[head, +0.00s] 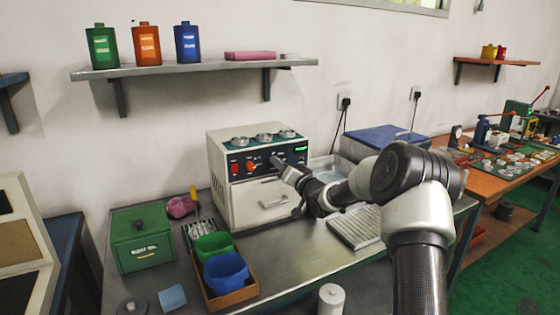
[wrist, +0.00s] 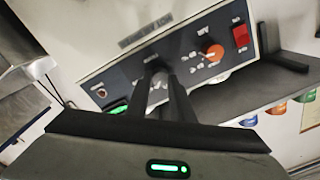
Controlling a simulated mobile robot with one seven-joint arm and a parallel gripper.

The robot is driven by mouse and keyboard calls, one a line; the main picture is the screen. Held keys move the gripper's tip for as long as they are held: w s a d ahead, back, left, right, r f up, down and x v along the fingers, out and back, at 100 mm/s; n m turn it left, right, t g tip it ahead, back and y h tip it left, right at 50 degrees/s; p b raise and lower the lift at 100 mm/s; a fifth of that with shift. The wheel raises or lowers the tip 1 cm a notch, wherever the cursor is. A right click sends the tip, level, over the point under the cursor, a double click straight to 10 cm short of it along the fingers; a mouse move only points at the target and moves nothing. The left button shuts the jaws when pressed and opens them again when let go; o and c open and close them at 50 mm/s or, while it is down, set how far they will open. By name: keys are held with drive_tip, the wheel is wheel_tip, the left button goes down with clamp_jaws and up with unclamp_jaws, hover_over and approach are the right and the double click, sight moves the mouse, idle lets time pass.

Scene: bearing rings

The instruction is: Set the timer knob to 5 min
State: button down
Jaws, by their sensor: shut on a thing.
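The grey-white machine (head: 242,209) stands on the metal bench with a dark control panel on its front. My gripper (head: 276,162) is at the middle of this panel. In the wrist view, the fingers of my gripper (wrist: 157,82) are shut on a dark knob (wrist: 153,65), which sits between an orange knob and the green display and appears to be the timer knob. The fingers hide most of it, and its pointer and scale cannot be read. The green display (head: 301,148) is lit, its digits too small to read. The orange knob (wrist: 214,52) is apart from the fingers.
A red switch (wrist: 241,36) is beside the orange knob. Three round dishes (head: 264,138) sit on the machine's top. A green box (head: 141,238) and a tray with green and blue cups (head: 228,298) stand left of the machine. A ribbed rack (head: 357,227) lies right.

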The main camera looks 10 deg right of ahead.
drive_tip(key=shift+m+p, duration=0.3)
drive_tip(key=shift+m, duration=0.8)
drive_tip(key=c, duration=1.5)
unclamp_jaws()
drive_tip(key=shift+c, duration=0.2)
drive_tip(key=p+v, duration=0.1)
drive_tip(key=v, duration=1.6)
drive_tip(key=shift+s, duration=0.2)
drive_tip(key=shift+d, duration=0.1)
